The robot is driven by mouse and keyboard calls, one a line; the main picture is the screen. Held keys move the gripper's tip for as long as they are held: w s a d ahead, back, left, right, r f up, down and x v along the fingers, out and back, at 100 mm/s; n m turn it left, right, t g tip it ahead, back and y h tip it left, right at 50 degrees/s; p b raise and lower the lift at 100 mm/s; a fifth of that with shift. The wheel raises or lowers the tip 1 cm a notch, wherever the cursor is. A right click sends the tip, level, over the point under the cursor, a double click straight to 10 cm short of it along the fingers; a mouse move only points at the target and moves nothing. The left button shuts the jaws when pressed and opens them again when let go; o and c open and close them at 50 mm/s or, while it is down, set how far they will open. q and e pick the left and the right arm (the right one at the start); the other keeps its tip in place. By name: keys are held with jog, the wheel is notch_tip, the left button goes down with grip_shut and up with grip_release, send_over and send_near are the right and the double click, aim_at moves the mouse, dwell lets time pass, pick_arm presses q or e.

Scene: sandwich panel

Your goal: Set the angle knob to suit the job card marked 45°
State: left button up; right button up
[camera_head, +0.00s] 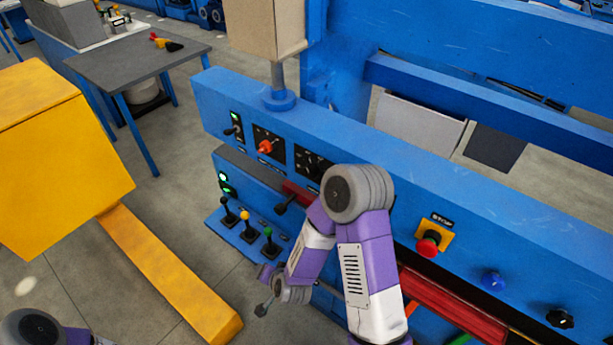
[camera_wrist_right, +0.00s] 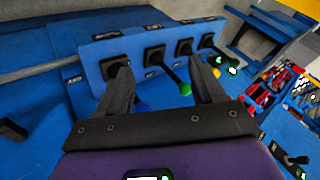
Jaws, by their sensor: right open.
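An orange-red knob (camera_head: 265,147) sits on a black dial plate on the blue panel in the head view. A second black dial plate (camera_head: 308,160) is beside it, partly hidden by my right arm. I cannot read their labels, so I cannot tell which is the angle knob. I cannot make out a job card marked 45°. My right gripper (camera_wrist_right: 160,65) is open in its wrist view, with a green-tipped lever (camera_wrist_right: 185,88) showing between its black fingers. I cannot tell whether they touch it. Only part of my left arm shows at the lower left.
Levers with black, yellow (camera_head: 244,216) and green tips stand on a lower ledge. A red mushroom button (camera_head: 428,245), a blue button (camera_head: 493,281) and a black knob (camera_head: 560,318) are further right. A yellow box (camera_head: 60,150) and a grey table (camera_head: 140,62) stand left.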

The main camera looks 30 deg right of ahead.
jog(key=w+d+r+m+t+h+b, duration=0.1)
jog(key=w+d+r+m+t+h, duration=0.15)
jog(key=r, duration=0.35)
jog(key=w+d+r+m+t+h, duration=0.2)
jog(key=w+d+r+m+h, duration=0.15)
jog(key=r, duration=0.25)
jog(key=m+h+b, duration=0.2)
jog(key=m+h, duration=0.6)
jog(key=m, duration=0.3)
send_near(310, 174)
jog(key=d, duration=0.2)
jog(key=shift+t+y, duration=0.25)
jog(key=shift+y, duration=0.05)
jog(key=x, duration=0.7)
jog(key=shift+w+a+r, duration=0.1)
jog(key=shift+w+a, duration=0.15)
jog(key=shift+w, duration=0.1)
jog(key=c, duration=1)
jog(key=shift+c, duration=0.2)
jog(key=shift+n, duration=0.3)
